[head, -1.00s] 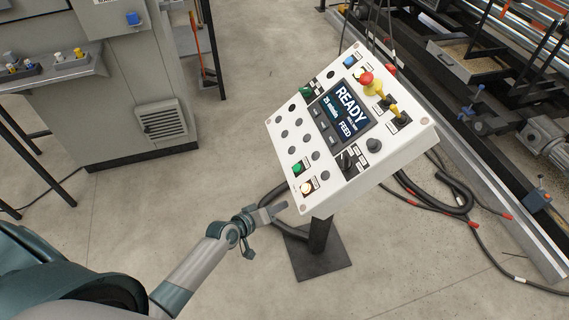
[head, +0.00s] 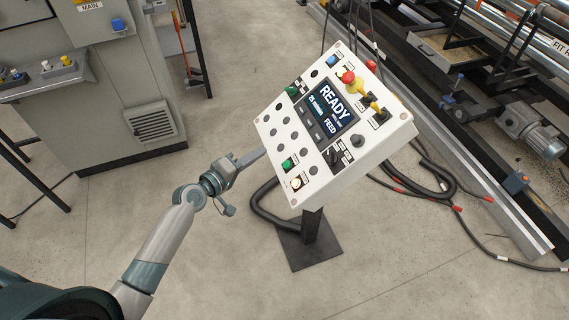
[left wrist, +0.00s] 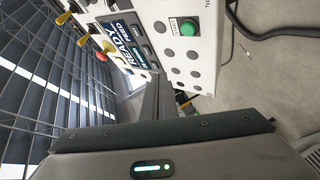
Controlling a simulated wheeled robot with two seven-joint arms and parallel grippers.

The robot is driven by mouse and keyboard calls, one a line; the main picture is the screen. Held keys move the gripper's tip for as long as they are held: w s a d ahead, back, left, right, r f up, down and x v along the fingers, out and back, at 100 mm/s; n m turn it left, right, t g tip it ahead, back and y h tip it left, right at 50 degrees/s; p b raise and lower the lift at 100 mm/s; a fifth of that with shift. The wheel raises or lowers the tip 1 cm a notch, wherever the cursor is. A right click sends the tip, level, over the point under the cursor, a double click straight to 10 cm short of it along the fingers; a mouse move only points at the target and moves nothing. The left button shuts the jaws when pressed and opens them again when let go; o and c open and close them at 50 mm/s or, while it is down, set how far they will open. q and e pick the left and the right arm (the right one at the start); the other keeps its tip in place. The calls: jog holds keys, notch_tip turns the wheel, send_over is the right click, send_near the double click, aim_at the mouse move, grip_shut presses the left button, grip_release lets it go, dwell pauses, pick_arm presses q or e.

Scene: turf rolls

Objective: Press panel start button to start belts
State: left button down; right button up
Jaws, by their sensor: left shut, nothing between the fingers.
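The white control panel (head: 385,138) stands tilted on a post, its screen (head: 332,108) reading READY and FEED. One green button (head: 288,163) is near its lower left corner, beside a lit whitish button (head: 296,183); another green button (head: 292,91) is at the upper left. My right gripper is not in view.
A red mushroom button (head: 348,77) and yellow switches sit at the panel's upper right. A grey cabinet (head: 115,75) stands at left, and belt machinery (head: 480,100) at right. Black hoses (head: 265,207) lie around the panel's foot; the floor in front is clear.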

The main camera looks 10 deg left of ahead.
aim_at(287, 165)
pick_arm(q)
jog(key=shift+f, duration=0.1)
jog(key=w+d+f+b, duration=0.3)
jog(key=d+f+b, duration=0.1)
jog(key=f+b, duration=0.1)
jog(key=shift+d+f, duration=0.4)
jog(key=shift+f, duration=0.4)
dwell(1.6)
jog(key=shift+w+d+f, duration=0.1)
jog(key=shift+f, duration=0.1)
jog(key=shift+w+d+f+b, duration=0.1)
jog(key=shift+f+b, duration=0.05)
jog(key=shift+b, duration=0.15)
jog(key=shift+w+d+f+b, duration=0.15)
jog(key=shift+d+f+b, duration=0.1)
jog(key=shift+f+b, duration=0.05)
dwell(1.4)
jog(key=shift+a+r, duration=0.1)
jog(key=shift+r, duration=0.05)
jog(key=shift+s+a+r+p, duration=0.3)
jog(key=shift+a+r+p, duration=0.05)
jog(key=shift+r+p, duration=0.2)
